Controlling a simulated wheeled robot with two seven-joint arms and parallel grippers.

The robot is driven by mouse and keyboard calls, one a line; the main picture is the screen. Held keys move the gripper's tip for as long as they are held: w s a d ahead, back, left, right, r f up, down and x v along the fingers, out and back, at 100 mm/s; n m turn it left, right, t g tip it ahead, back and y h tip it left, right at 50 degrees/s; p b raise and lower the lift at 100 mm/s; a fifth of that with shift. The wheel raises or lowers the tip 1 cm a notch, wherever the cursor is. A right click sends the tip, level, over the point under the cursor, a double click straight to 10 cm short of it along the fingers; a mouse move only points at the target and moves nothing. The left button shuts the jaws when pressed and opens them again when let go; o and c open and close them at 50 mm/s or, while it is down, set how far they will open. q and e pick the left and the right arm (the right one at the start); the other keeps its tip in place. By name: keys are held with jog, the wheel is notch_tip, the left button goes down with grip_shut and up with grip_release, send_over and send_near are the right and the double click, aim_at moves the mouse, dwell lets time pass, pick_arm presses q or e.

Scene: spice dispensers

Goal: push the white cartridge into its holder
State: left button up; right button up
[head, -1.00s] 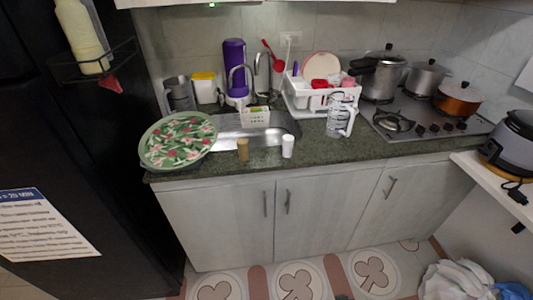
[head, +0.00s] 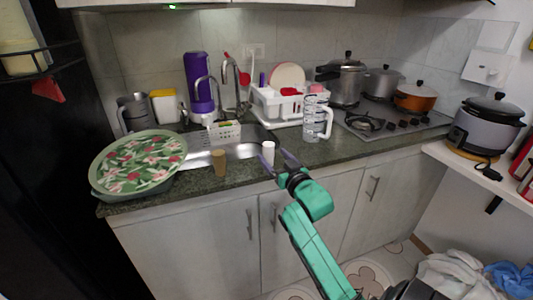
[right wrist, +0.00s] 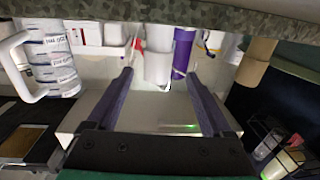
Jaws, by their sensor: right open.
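The white cartridge (head: 268,152), a small white cylinder, stands upright near the counter's front edge, in front of the sink. It also shows in the right wrist view (right wrist: 157,66), which is upside down, between my fingers' tips. My right gripper (head: 278,157) is open and empty at the counter edge, its fingertips close to the cartridge. In the right wrist view both purple-grey fingers (right wrist: 158,78) are spread apart; I cannot tell whether they touch it. A separate holder cannot be made out. My left gripper is not in view.
A floral tray (head: 138,160) sits further left. A measuring jug (head: 316,118) and dish rack (head: 262,100) stand behind right. The sink (head: 200,158) lies behind.

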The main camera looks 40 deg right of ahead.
aim_at(271, 150)
jog(key=x, duration=0.3)
jog(key=p+x, duration=0.1)
jog(key=x, duration=0.1)
jog(key=shift+w+d+r, duration=0.1)
jog(key=shift+d+r, duration=0.15)
jog(key=shift+r, duration=0.05)
jog(key=shift+w, duration=0.1)
jog(key=c, duration=0.3)
grip_shut()
notch_tip(271, 150, up, 20)
